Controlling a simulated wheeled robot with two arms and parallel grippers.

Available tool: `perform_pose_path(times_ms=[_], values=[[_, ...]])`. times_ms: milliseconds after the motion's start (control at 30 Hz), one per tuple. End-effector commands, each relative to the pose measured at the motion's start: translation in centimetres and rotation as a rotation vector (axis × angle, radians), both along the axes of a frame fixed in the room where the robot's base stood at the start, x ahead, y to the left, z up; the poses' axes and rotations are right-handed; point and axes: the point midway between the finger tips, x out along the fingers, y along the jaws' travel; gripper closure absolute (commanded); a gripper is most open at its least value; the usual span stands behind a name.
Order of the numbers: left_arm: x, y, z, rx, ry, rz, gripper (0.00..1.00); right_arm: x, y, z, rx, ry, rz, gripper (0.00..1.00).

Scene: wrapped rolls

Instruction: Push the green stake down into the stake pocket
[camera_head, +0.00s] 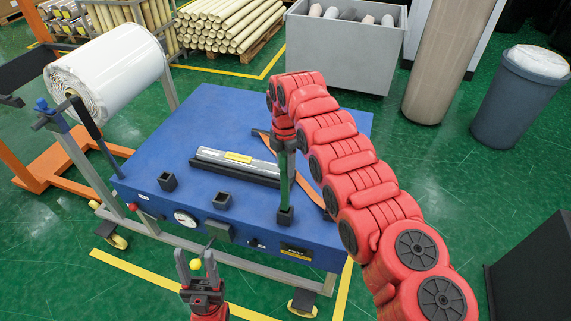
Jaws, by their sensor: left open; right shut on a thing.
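The green stake (284,181) stands near upright at the right front of the blue table (215,110). Its lower end meets a black square stake pocket (285,217); how deep it sits inside is hidden. My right gripper (285,146) comes down from above and is shut on the stake's upper part, hiding its top. My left gripper (197,262) is open in front of the table's front edge, away from the stake. A small yellow ball shape shows between its fingers; I cannot tell whether it touches them.
Two other black pockets (221,201) (168,182) are empty. A grey wrapped roll (222,157) lies in a dark cradle behind the stake's left. An orange strap (313,183) lies behind the stake. A large white roll (110,70) hangs at left. A grey bin (345,55) stands behind.

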Motion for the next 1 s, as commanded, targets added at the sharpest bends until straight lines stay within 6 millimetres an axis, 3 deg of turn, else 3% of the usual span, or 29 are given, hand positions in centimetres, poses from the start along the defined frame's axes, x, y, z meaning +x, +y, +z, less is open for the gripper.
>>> perform_pose_path(times_ms=[1000], values=[[0.0, 0.0, -1.6, 0.000, 0.000, 0.000, 0.50, 0.0, 0.0, -2.6, 0.000, 0.000, 0.000, 1.00]])
